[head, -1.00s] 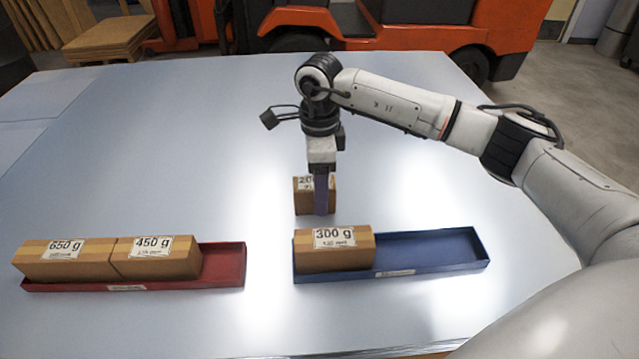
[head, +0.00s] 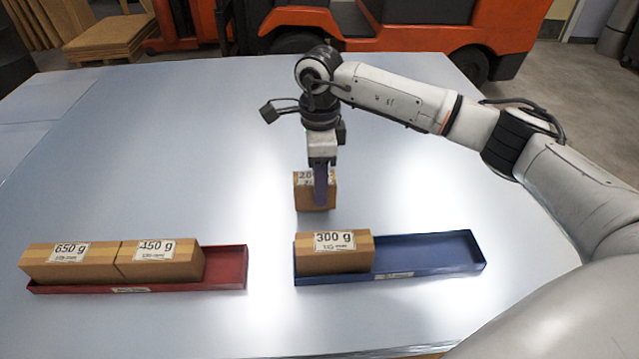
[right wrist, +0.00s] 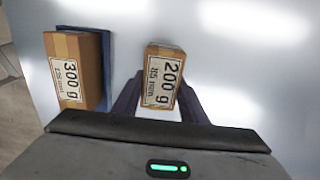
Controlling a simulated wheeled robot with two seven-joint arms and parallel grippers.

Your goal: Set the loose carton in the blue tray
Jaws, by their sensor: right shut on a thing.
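The loose brown carton (head: 302,199), labelled 200 g, is behind the blue tray (head: 432,247), near its left end. My right gripper (head: 320,198) points down and is shut on this carton. In the right wrist view the carton (right wrist: 163,78) sits between the two fingers. I cannot tell whether its underside touches the table. The blue tray holds a 300 g carton (head: 334,260) in its left end, and its right part is empty. My left gripper is not in view.
A red tray (head: 232,268) stands to the left with a 650 g carton (head: 68,266) and a 450 g carton (head: 160,265); its right end is empty. The table (head: 180,150) is clear around the trays. An orange forklift (head: 400,30) stands behind it.

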